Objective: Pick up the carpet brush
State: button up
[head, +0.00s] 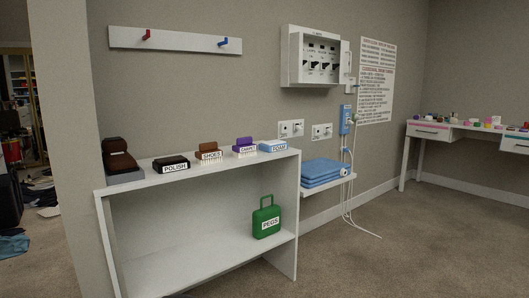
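A white shelf unit (130,187) stands against the wall, with a row of labelled items on its top. Toward the right of the row is a purple brush (244,142) with a white label; the small lettering seems to read as carpet, but I cannot be sure. To its left is a brown brush (207,147) labelled SHOES. To its right is a blue block (279,144) with a label that looks like FOAM. My gripper is not in view.
A black POLISH item (170,160) and a dark brown object on a grey base (119,160) share the shelf top. A green PEGS case (266,218) stands on the lower shelf. Folded blue cloths (326,169) lie right, near hanging cords (346,205). Carpeted floor is clear at right.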

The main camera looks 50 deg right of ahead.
aim_at(244, 147)
jog(key=z, duration=1.75)
jog(key=i, duration=0.15)
jog(key=u, duration=0.35)
